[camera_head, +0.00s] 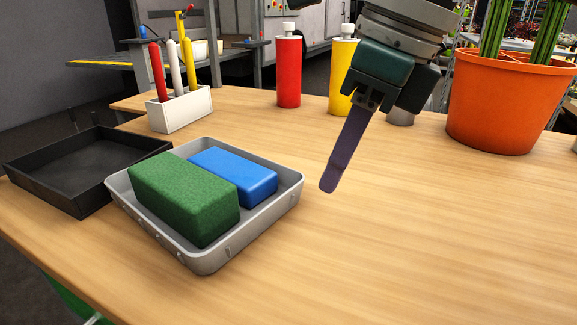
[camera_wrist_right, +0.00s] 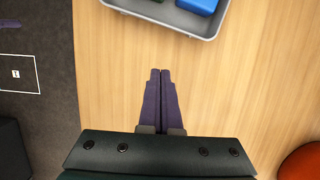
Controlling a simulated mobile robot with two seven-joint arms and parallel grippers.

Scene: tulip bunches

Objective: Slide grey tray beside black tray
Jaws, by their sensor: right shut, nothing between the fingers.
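The grey tray (camera_head: 205,262) sits on the wooden table with a green block (camera_head: 183,198) and a blue block (camera_head: 233,177) in it. The black tray (camera_head: 85,160) is empty and lies to its left at the table's left edge. The two trays are side by side, with their near edges very close; I cannot tell if they touch. My right gripper (camera_head: 328,188) is shut and empty, pointing down to the right of the grey tray and apart from it. In the right wrist view its fingers (camera_wrist_right: 160,72) are together, with the grey tray (camera_wrist_right: 160,17) beyond them.
A white holder (camera_head: 181,112) with several tools stands behind the trays. A red bottle (camera_head: 288,72) and a yellow bottle (camera_head: 341,75) stand at the back. An orange pot (camera_head: 505,100) with green stems is at right. The front right of the table is clear.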

